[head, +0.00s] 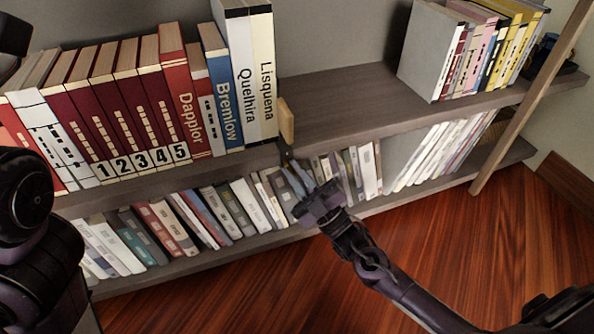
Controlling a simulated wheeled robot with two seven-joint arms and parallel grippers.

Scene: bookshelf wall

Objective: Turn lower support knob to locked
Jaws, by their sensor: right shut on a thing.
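My right gripper (293,172) reaches up to the front edge of the upper shelf, just below a small wooden block. Its fingers are shut on a small dark part at the shelf edge, which looks like the lower support knob. The fingers and the small size hide most of the knob, so I cannot tell which way it is turned. The wooden block (286,121) stands upright at the shelf edge, right of the tall white books. Dark links of my left arm show at the left edge, but its gripper is not in view.
The upper shelf (345,108) is bare between the tall white book Lisquena (263,75) and a grey book (425,50) at the right. Books numbered 1 to 5 (125,110) stand left. The lower shelf (250,243) holds a book row close behind my gripper. A slanted wooden post (530,95) stands right.

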